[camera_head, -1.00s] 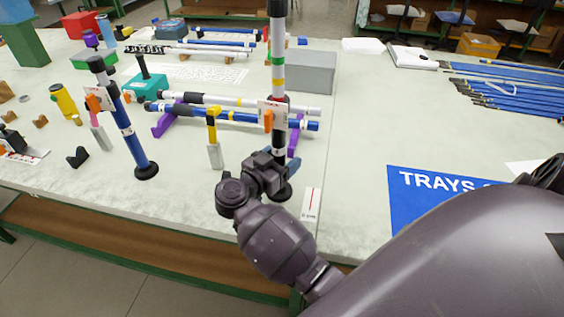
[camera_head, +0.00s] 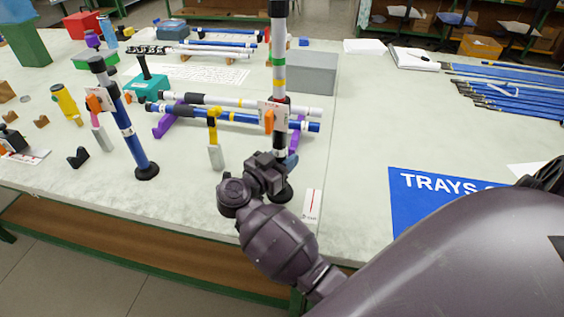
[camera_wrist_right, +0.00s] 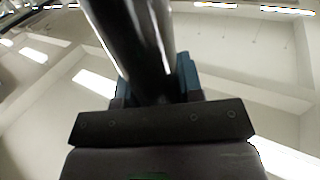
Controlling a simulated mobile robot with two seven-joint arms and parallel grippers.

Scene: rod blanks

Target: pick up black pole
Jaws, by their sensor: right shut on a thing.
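The black pole (camera_head: 279,148) stands upright near the front edge of the table, with a round black base (camera_head: 284,193). Its lower part and top are black, with white, green, yellow and red bands between. My right gripper (camera_head: 284,163) comes from the front and is shut around the black lower part, just above the base. Its body hides part of the pole. In the right wrist view the dark, shiny pole (camera_wrist_right: 135,40) runs between the blue fingertips (camera_wrist_right: 155,85). My left gripper is not in view.
A blue and black pole (camera_head: 127,130) stands on its own base to the left. Rods lie on purple holders (camera_head: 168,122) just behind the gripped pole. A grey box (camera_head: 305,72) stands behind.

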